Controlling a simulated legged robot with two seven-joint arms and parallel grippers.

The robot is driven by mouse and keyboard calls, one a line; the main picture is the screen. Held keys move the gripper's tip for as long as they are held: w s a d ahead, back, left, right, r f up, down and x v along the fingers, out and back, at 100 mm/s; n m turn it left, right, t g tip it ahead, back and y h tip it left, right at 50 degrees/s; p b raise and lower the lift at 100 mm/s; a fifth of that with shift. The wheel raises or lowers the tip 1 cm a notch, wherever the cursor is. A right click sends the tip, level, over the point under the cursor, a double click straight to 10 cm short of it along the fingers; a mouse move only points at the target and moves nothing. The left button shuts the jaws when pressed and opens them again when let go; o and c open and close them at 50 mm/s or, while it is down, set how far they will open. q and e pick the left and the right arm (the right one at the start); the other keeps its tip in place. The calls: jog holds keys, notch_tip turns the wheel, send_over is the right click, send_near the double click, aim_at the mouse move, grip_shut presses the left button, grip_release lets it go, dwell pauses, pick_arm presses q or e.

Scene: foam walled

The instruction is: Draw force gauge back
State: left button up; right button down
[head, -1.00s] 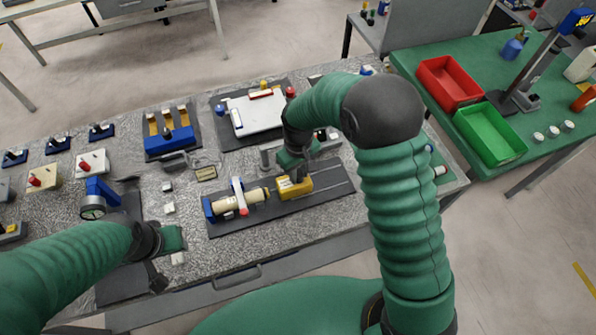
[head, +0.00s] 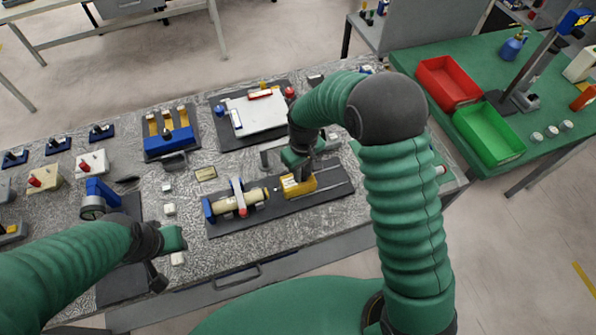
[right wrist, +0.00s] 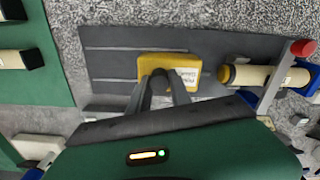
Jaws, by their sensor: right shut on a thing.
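The yellow force gauge (head: 300,187) with a white label sits on a dark base plate (head: 330,192) with rail lines. My right gripper (head: 298,174) is shut on the gauge from above; in the right wrist view the gripper (right wrist: 166,84) has its fingers at the yellow body (right wrist: 187,64). A cream cylinder (head: 228,205) lies clamped in a blue holder left of the gauge, under a bar with a red tip. A small gap separates it from the gauge's tip. My left gripper (head: 160,281) hangs at the bench's front left; its finger opening is unclear.
A white board (head: 258,115) and a blue-yellow fixture (head: 168,138) stand behind. A blue stand with a dial (head: 94,205) is near my left arm. Red (head: 448,82) and green (head: 489,134) bins are on the right table. The plate right of the gauge is clear.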

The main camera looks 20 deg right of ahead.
jog(key=d, duration=0.4)
jog(key=shift+w+r, duration=0.3)
jog(key=shift+w, duration=0.1)
jog(key=shift+a, duration=0.1)
jog(key=c, duration=1.5)
grip_release()
jog(key=shift+o, duration=1.6)
jog(key=shift+s+d+f, duration=0.2)
jog(key=shift+d, duration=0.05)
jog(key=shift+r, duration=0.1)
notch_tip(320, 180, up, 17)
jog(key=shift+f+b, duration=0.2)
jog(key=shift+b, duration=0.2)
